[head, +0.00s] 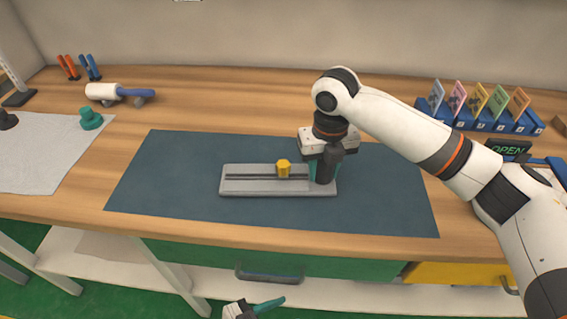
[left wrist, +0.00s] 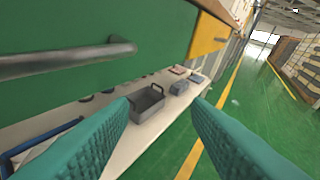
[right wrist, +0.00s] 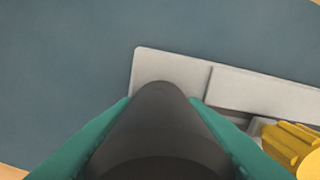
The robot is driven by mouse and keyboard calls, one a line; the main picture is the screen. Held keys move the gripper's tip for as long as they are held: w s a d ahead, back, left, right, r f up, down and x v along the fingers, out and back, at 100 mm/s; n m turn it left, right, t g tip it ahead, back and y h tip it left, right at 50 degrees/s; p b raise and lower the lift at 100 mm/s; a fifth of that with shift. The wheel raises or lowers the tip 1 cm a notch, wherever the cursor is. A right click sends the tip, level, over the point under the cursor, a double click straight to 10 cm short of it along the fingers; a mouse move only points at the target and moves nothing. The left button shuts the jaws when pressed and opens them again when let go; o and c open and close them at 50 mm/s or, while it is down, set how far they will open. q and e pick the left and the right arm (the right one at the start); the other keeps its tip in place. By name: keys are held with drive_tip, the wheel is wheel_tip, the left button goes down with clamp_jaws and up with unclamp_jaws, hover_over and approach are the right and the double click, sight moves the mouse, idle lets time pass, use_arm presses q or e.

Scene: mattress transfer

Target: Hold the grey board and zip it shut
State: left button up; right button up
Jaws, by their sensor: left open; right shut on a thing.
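The grey board (head: 240,187) lies flat on the dark blue mat, with a dark slot along its length. A yellow slider (head: 284,168) sits on the slot, right of the board's middle. It shows at the right edge of the right wrist view (right wrist: 290,145). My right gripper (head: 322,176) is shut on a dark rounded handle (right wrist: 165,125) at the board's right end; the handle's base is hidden. My left gripper (head: 265,306) is low, in front of the table. In the left wrist view its teal fingers (left wrist: 155,140) are apart, with nothing between them.
The mat (head: 180,175) is bare left of the board. The green drawer front with its metal handle (head: 268,276) is near my left gripper. A lower shelf holds a grey bin (left wrist: 147,102). A card rack (head: 480,120) and a roller (head: 105,92) stand farther back.

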sight(279, 169)
use_arm(q)
drive_tip(key=w+r+n+t+h, duration=0.1)
drive_tip(key=w+r, duration=0.2)
drive_tip(key=r, duration=0.4)
drive_tip(key=w+d+r+n+t+h, duration=0.1)
drive_tip(key=w+r+n+t, duration=0.1)
drive_tip(key=r, duration=0.5)
drive_tip(key=w+r+n+t+h, duration=0.1)
drive_tip(key=w+r+n, duration=0.1)
drive_tip(key=w+r, duration=0.3)
wheel_tip(279, 169, up, 2)
drive_tip(key=shift+d+r+t, duration=0.15)
drive_tip(key=shift+r+t, duration=0.1)
drive_tip(key=shift+t, duration=0.05)
drive_tip(key=w+a+f+t+y, duration=0.1)
drive_tip(key=a+y, duration=0.1)
drive_tip(key=w+a+f+m+t+y, duration=0.1)
drive_tip(key=a+y, duration=0.1)
drive_tip(key=a, duration=0.1)
drive_tip(key=w+a+f+y, duration=0.1)
drive_tip(key=w+a, duration=0.1)
drive_tip(key=shift+a+t+y, duration=0.25)
drive_tip(key=shift+t+y, duration=0.15)
drive_tip(key=shift+w+a, duration=0.15)
drive_tip(key=shift+a, duration=0.3)
drive_tip(key=shift+y, duration=0.4)
drive_tip(key=x, duration=1.2)
drive_tip(key=shift+r, duration=0.15)
drive_tip(key=shift+a, duration=0.1)
clamp_jaws()
